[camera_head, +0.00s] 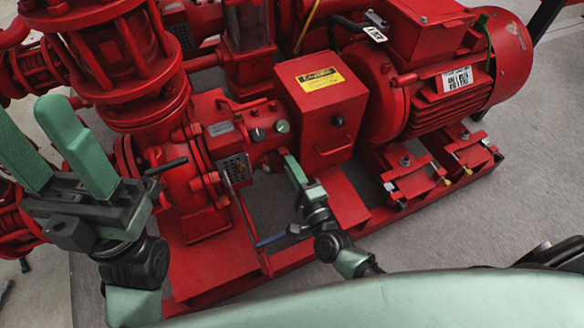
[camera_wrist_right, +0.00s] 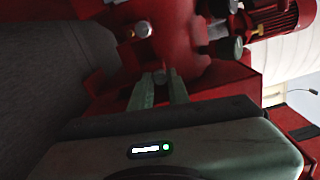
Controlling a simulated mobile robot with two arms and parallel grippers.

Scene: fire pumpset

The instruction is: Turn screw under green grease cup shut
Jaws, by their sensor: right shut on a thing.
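The green grease cup (camera_head: 282,127) sits on the red pump bearing housing in the head view. My right gripper (camera_head: 287,158) is at the housing just below it. In the right wrist view the right gripper's fingertips (camera_wrist_right: 159,82) are closed on a small grey screw (camera_wrist_right: 160,75); the fingers hide this screw in the head view. A dark greenish cup (camera_wrist_right: 230,47) shows to the upper right there. My left gripper (camera_head: 28,120) is open and empty, raised at the left, away from the cup.
A grey-capped cup (camera_head: 258,134) sits left of the green one. A red box with a yellow label (camera_head: 320,78) stands close to the right of my right gripper. The red motor (camera_head: 450,75) is at the right. Grey floor (camera_head: 480,205) is free at the right.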

